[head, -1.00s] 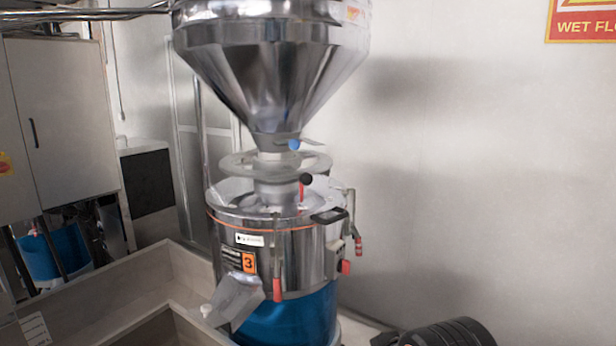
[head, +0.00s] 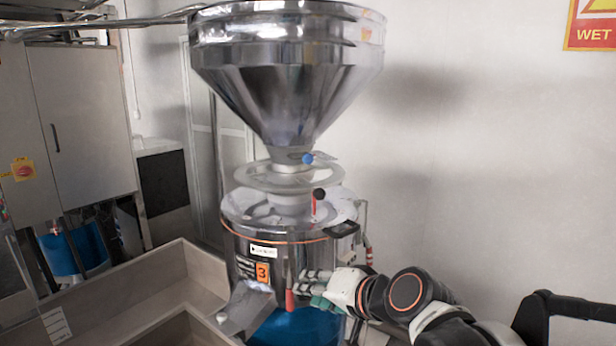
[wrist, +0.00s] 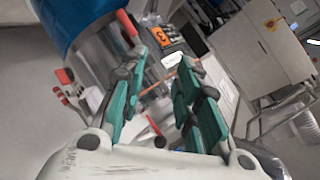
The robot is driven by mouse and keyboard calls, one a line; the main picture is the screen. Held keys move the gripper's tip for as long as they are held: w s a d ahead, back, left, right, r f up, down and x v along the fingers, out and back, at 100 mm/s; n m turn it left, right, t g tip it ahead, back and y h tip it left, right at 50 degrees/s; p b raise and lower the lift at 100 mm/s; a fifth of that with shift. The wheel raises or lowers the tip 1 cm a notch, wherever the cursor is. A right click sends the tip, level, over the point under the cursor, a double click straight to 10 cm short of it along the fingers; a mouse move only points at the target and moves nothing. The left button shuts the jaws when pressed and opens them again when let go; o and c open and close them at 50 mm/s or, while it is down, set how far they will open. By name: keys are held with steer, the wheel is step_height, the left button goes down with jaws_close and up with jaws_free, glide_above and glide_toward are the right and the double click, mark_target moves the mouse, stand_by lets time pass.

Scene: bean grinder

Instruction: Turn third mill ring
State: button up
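The third mill (head: 270,245) is a shiny steel drum with an orange "3" label and a blue base, under a large steel hopper (head: 285,80). A pale flat ring (head: 262,182) sits around the neck below the hopper. A black-knobbed red lever (head: 318,200) stands under it. My gripper (head: 300,281) is open at the drum's lower front right, well below the ring, near a red-ended handle (head: 290,300). In the wrist view, my gripper (wrist: 160,58) shows two green fingers apart with no object clearly held. The drum appears tilted there; I cannot make out the ring.
A grey cabinet (head: 80,120) with a red button stands at the left. Trough walls (head: 140,285) run in front of it. A metal spout (head: 245,308) juts from the drum's front left.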

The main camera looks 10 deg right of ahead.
steer(key=w+d+r+m+t+p, duration=0.2)
steer(key=w+r+m+t+p, duration=0.15)
steer(key=w+r+m, duration=0.4)
steer(key=m+t+h+p, duration=0.1)
steer(key=m+t+p, duration=0.15)
steer(key=m, duration=0.25)
glide_toward(313, 190)
steer(key=x, duration=0.6)
steer(key=b+x, duration=0.1)
steer(key=x, duration=0.6)
steer(key=shift+w+d+f, duration=0.1)
steer(key=shift+d, duration=0.15)
jaws_close()
